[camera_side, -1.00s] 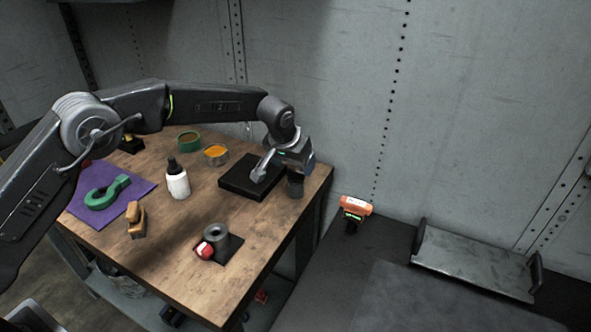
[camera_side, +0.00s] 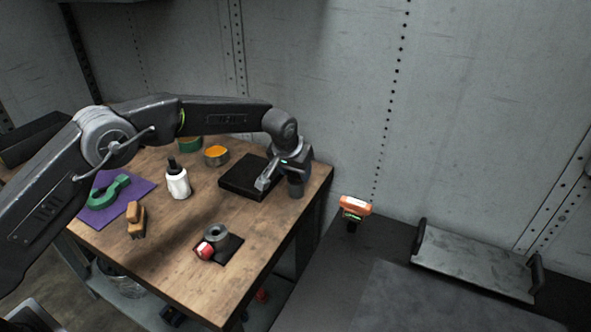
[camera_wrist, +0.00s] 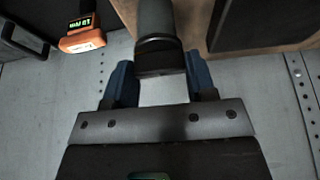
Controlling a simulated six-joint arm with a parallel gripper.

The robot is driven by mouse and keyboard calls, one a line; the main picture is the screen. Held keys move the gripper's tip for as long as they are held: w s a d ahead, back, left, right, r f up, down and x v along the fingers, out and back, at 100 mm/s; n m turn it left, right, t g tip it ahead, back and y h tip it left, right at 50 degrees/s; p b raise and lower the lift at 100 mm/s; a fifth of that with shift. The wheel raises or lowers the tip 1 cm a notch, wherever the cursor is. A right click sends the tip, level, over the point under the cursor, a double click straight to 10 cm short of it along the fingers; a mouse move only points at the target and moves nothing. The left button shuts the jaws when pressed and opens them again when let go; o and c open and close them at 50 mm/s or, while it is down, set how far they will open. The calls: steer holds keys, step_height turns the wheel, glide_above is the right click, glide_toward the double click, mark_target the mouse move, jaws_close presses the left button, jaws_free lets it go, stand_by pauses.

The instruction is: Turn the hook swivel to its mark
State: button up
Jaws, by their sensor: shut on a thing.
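My gripper (camera_side: 292,181) is at the far right corner of the wooden table, pointing down. It is shut on a dark grey cylinder (camera_side: 297,190). In the wrist view, the cylinder (camera_wrist: 155,18) with its black end sits between the two blue fingers of my gripper (camera_wrist: 160,78). I cannot tell which piece is the swivel, and I see no clear mark.
A black block (camera_side: 240,178) lies beside my gripper. A white bottle (camera_side: 178,184), an orange-topped tin (camera_side: 216,156), a tan block (camera_side: 136,222) and a grey hollow cylinder (camera_side: 218,236) with a red knob stand on the table. An orange device (camera_side: 355,207) and a tray (camera_side: 470,262) are right.

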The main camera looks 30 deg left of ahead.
steer(key=shift+c, duration=1.2)
steer(key=m+h, duration=0.1)
steer(key=m, duration=0.3)
steer(key=shift+a+g+h, duration=0.1)
steer(key=shift+g+h, duration=0.2)
steer(key=shift+h, duration=0.1)
steer(key=m+h, duration=0.1)
steer(key=m, duration=0.3)
steer(key=shift+g, duration=0.3)
steer(key=m+g+h, duration=0.1)
steer(key=m, duration=0.3)
steer(key=shift+w+m, duration=0.1)
steer(key=shift+m, duration=0.2)
steer(key=shift+a+m+g+h, duration=0.15)
steer(key=shift+m+g, duration=0.3)
steer(key=shift+m, duration=0.55)
steer(key=shift+d+m+g+h, duration=0.1)
steer(key=shift+m+g+h, duration=0.25)
steer(key=shift+m, duration=0.65)
